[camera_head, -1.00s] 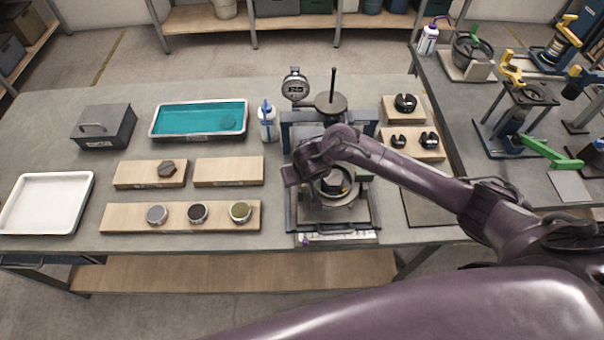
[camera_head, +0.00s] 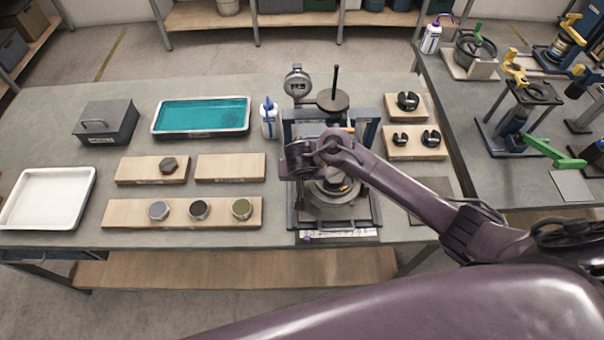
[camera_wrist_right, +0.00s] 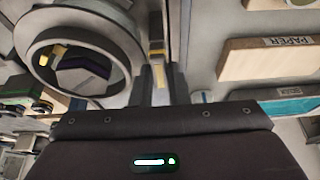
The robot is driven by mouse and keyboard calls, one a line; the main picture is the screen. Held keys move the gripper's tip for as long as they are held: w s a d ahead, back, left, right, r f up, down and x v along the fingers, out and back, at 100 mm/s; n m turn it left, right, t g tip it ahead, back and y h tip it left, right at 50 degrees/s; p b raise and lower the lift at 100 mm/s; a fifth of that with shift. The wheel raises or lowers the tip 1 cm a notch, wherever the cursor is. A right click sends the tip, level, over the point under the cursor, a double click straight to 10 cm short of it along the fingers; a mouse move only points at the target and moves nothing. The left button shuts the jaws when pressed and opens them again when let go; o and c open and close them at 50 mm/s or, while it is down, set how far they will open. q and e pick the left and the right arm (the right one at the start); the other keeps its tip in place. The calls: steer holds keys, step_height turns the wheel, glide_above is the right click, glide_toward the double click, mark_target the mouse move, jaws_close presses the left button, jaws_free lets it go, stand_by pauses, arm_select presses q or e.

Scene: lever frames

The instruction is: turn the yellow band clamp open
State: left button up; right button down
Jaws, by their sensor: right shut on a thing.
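The yellow band clamp shows in the right wrist view as a narrow yellow piece (camera_wrist_right: 157,72) between the dark fingers of my right gripper (camera_wrist_right: 157,84). The gripper is shut on it, beside a grey metal ring (camera_wrist_right: 126,48). A second yellow bit (camera_wrist_right: 50,55) shows inside that ring; I cannot tell whether it belongs to the clamp. In the head view my right wrist (camera_head: 318,152) hangs over the press-like frame (camera_head: 292,215) and hides the fingers and the held part. A yellow spot (camera_head: 343,188) shows in the ring below the wrist. My left gripper is not in view.
A dial gauge (camera_head: 298,83) and a vertical rod with a disc (camera_head: 333,100) rise behind my wrist. A white bottle (camera_head: 268,120) stands to the left. Wooden boards with black parts (camera_head: 407,101) lie to the right. The teal tray (camera_head: 200,115) is at the back left.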

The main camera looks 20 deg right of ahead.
steer(key=c, duration=1.4)
jaws_free()
steer(key=shift+d, duration=0.1)
